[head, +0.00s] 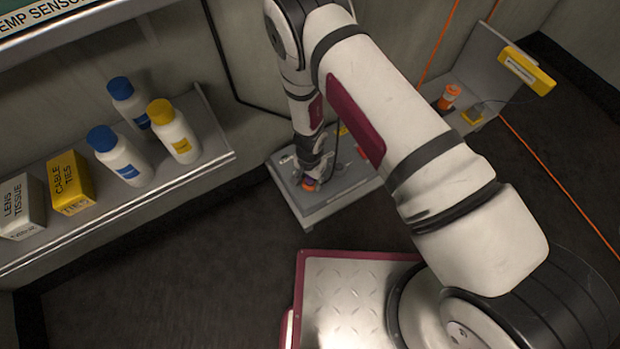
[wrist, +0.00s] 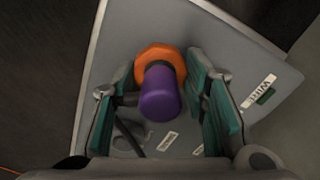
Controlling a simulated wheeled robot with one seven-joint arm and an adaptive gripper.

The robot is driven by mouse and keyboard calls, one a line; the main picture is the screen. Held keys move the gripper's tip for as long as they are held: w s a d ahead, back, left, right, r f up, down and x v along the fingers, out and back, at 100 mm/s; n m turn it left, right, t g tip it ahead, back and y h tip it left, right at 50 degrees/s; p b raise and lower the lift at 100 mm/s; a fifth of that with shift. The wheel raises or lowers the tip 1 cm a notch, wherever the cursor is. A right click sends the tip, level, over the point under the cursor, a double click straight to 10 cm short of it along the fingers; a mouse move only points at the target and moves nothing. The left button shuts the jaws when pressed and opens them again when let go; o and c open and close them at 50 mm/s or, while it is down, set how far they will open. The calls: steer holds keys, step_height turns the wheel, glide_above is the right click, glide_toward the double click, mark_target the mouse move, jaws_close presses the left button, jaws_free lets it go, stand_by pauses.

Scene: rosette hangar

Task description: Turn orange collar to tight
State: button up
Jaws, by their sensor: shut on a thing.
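The orange collar (wrist: 158,53) is a lobed ring around the base of a purple cylinder (wrist: 160,98), seen nearly end-on in the wrist view. In the head view the collar (head: 309,187) shows as a small orange spot on the grey bench (head: 340,203), partly hidden by my gripper (head: 313,172). In the wrist view my gripper (wrist: 158,72) has one green-padded finger on each side of the collar, shut on it. The purple cylinder stands between the fingers. I cannot read the collar's turn setting.
A shelf (head: 215,164) at left holds bottles (head: 118,155) and boxes (head: 69,183). A second grey stand at right carries an orange-topped piece (head: 448,97) and a yellow sign (head: 527,71). A dark cable runs down the wall. The dark floor left of my base is clear.

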steer(key=m, duration=0.3)
steer(key=shift+m, duration=0.3)
steer(key=shift+m+p, duration=0.35)
steer(key=shift+m, duration=1.45)
steer(key=o, duration=1.1)
steer(key=shift+o, duration=0.2)
steer(key=shift+r, duration=0.1)
step_height(320, 180, up, 12)
steer(key=shift+f, duration=0.1)
